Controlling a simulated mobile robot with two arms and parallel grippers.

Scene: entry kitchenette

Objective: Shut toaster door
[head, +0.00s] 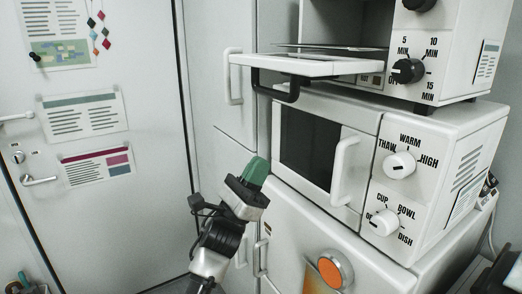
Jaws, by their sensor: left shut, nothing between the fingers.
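The white toaster oven (447,40) sits on top of a white microwave, at the upper right of the head view. Its door (315,66) is folded down and lies about level, sticking out to the front, with a black handle (289,92) hanging under its outer edge. The dark opening shows above the door. My left gripper (256,170), with green fingertips, is shut and empty. It is below and to the left of the toaster door, in front of the microwave, apart from the handle. My right gripper is not in view.
The microwave (375,122) under the toaster is closed, with a white handle (344,170) standing out from its front. It rests on a white cabinet (335,243). A tall white cupboard (215,60) stands behind, and a door with papers (100,165) is at left.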

